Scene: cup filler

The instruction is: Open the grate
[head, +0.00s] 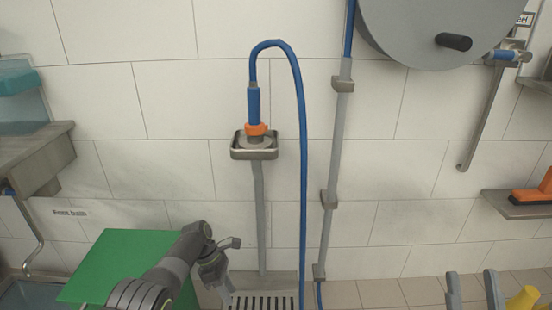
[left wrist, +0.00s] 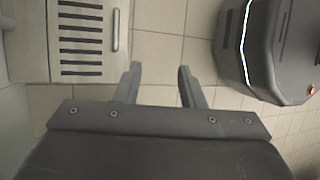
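The grate (head: 262,302) is a pale metal panel with dark slots, at the bottom edge of the head view below the hose. It is flat and partly cut off there. In the left wrist view the grate (left wrist: 80,38) lies at the upper left, with a slim bar handle (left wrist: 116,30) along its right side. My left gripper (head: 233,262) is at the grate's left in the head view. Its two fingers (left wrist: 159,85) are apart and empty in the left wrist view, clear of the handle. My right gripper (head: 474,290) is open and empty at the lower right.
A blue hose with a nozzle (head: 254,107) hangs in a wall holder (head: 254,152) above the grate. A green panel (head: 120,262) is beside my left arm. A shelf (head: 520,205) holds an orange tool (head: 535,193). A yellow object (head: 524,298) is near my right gripper. Tiled floor is clear beside the grate.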

